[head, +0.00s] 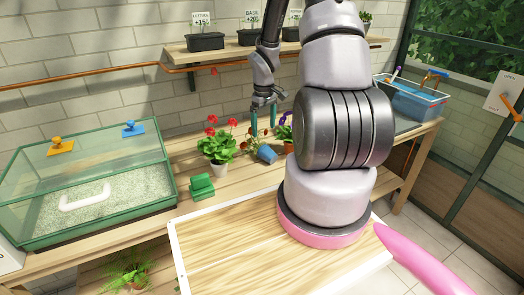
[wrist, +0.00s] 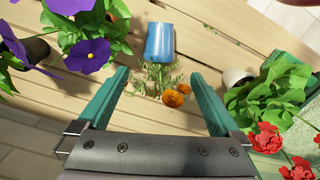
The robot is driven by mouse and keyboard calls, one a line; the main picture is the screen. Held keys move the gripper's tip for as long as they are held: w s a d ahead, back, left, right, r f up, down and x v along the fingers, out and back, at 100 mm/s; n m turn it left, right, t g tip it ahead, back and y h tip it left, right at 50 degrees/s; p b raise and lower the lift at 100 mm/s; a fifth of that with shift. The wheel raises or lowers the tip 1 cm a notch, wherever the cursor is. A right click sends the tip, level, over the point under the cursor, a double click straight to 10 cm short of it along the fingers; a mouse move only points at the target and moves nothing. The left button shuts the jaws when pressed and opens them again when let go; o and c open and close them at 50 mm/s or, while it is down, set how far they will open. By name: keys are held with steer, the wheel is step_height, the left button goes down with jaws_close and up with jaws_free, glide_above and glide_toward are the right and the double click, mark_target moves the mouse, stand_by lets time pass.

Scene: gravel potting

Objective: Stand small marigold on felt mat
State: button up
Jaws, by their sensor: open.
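The small marigold lies tipped on its side on the wooden bench, its blue pot (head: 267,153) near the bench's middle. In the wrist view the blue pot (wrist: 160,42) points away, and its orange flowers (wrist: 175,96) and thin leaves spread toward my gripper. My gripper (head: 263,120) is open and empty above the plant. In the wrist view the teal fingers of my gripper (wrist: 161,78) stand on either side of the foliage, not closed on it.
A red-flowered plant (head: 219,148) in a white pot stands left of the marigold. A purple-flowered plant (wrist: 85,35) stands close on the other side. A green block (head: 201,187), a glass gravel tank (head: 85,190) and a blue bin (head: 415,103) are also on the bench.

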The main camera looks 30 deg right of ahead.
mark_target(264, 151)
step_height(264, 151, down, 7)
steer(key=shift+w+r, duration=0.15)
steer(key=shift+d+f, duration=0.15)
steer(key=shift+f, duration=2.55)
steer(key=c, duration=1.6)
